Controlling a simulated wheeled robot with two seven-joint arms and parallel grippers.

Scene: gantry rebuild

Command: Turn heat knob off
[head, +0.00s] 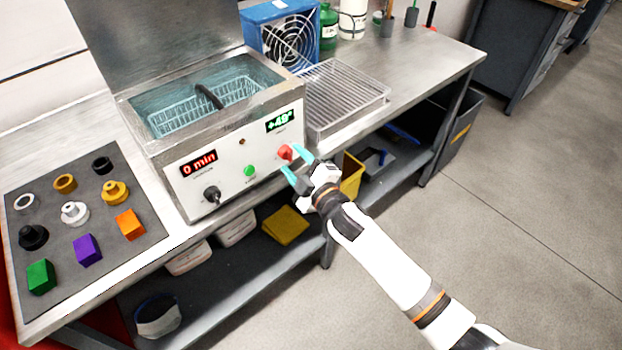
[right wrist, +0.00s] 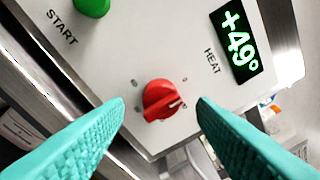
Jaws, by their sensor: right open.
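The red heat knob (head: 285,152) is on the front panel of the metal bath unit (head: 232,160), below a green display (head: 280,121) that reads +49°. In the right wrist view the knob (right wrist: 162,100) sits beside the HEAT label, with its pale pointer line toward the lower right. My right gripper (head: 297,164) is in front of the knob. Its teal fingers (right wrist: 161,108) are open, one on each side of the knob in the wrist view, and apart from it. I cannot tell the exact gap in depth. My left gripper is not in view.
A green START button (head: 249,170) and a black knob (head: 212,194) are on the same panel. A wire rack tray (head: 345,95) stands right of the unit. A dark mat (head: 110,250) with coloured parts lies at left. Open floor is at right.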

